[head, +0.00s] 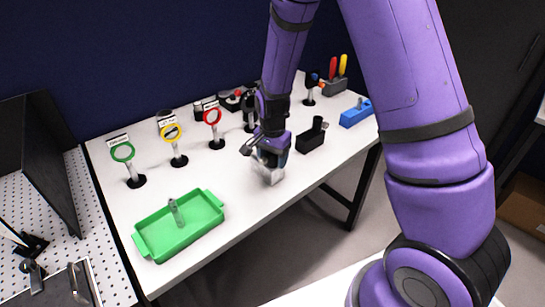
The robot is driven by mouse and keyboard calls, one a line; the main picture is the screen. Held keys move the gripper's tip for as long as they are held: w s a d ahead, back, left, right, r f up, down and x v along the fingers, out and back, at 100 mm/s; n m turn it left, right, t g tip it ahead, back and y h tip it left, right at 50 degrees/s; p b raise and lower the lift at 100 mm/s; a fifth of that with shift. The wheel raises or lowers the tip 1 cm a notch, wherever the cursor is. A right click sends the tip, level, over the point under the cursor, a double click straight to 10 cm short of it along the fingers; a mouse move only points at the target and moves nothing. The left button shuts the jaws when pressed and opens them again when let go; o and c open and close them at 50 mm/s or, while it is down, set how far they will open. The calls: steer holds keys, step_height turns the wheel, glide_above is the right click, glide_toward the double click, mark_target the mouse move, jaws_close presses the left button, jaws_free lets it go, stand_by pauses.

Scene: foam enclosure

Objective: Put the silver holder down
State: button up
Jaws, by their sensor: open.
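The silver holder (270,175) is a small pale grey block on the white table, near its front edge. My gripper (267,160) is directly above it, pointing down, with its fingers open at the holder's top. The arm and gripper body hide part of the holder. I cannot tell whether the fingers touch it.
A green tray (155,246) with a grey piece in it lies to the left. Green (123,152), yellow (171,132) and red (212,116) ring stands are behind. A black holder (311,138) and a blue block (355,114) stand to the right. White table between tray and holder is clear.

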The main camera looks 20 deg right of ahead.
step_height(320, 180, up, 13)
steer(key=s+d+r+n+t, duration=0.1)
steer(key=s+d+r+n, duration=0.1)
steer(key=s+r, duration=0.4)
steer(key=s+d+r+n+t, duration=0.1)
steer(key=s+d+r+n, duration=0.15)
steer(key=s+r, duration=0.35)
steer(key=s+d+r+n+t, duration=0.1)
steer(key=s+r+n+t, duration=0.2)
steer(key=s, duration=1.1)
step_height(320, 180, up, 4)
steer(key=n, duration=0.3)
steer(key=shift+s+d+r, duration=0.15)
steer(key=shift+s+r, duration=0.05)
steer(key=shift+s, duration=0.15)
